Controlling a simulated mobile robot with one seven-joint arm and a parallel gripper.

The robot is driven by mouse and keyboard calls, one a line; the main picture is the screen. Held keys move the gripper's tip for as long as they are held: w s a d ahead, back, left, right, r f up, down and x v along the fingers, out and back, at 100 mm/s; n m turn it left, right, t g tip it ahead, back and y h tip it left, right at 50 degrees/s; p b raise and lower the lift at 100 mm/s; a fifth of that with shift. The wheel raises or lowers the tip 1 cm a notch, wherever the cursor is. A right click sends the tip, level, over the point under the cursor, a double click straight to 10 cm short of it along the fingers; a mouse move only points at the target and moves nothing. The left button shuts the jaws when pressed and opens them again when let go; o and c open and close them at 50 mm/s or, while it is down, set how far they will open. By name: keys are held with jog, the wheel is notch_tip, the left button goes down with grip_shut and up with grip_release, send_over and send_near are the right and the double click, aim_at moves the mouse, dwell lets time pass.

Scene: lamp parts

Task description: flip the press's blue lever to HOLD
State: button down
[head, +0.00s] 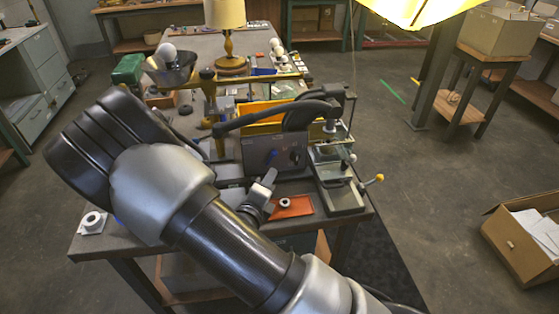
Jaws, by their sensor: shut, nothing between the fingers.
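A grey box panel (262,158) stands near the bench's front edge, with a dark knob (295,155) on its face. A small blue part (275,154) on this panel looks like the blue lever; its position and any HOLD mark are too small to read. A grey-based machine (343,196) with a yellow-knobbed handle (379,178) stands right of the panel; I cannot tell whether it and the panel are one press. My gripper (268,179) is shut and empty, just in front of the panel and below the blue part. I cannot tell whether it touches anything.
An orange tray (298,211) with a small pale ring (285,203) lies right of my gripper. A black curved arm or hose (262,118) passes above the panel. A lamp (226,30) and several parts crowd the bench behind.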

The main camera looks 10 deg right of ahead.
aim_at(273, 152)
jog(key=x, duration=1)
jog(key=shift+a+r+n, duration=0.2)
jog(key=shift+a+n, duration=0.1)
jog(key=shift+n, duration=0.1)
dwell(0.4)
jog(key=shift+a+r+n+t+h+p, duration=0.25)
jog(key=shift+a+n+t+h+p, duration=0.2)
jog(key=shift+n, duration=0.25)
jog(key=shift+a+r+n+t+h, duration=0.2)
jog(key=shift+a+n+t, duration=0.35)
jog(key=shift+a+n, duration=0.4)
jog(key=a+n+t, duration=0.1)
jog(key=n, duration=0.1)
jog(key=a+n+t, duration=0.1)
jog(key=n, duration=0.2)
jog(key=shift+a+h, duration=0.15)
jog(key=shift+h, duration=0.1)
jog(key=shift+a+f+t, duration=0.1)
jog(key=shift+a+t, duration=0.2)
jog(key=shift+a, duration=0.1)
jog(key=shift+a, duration=0.1)
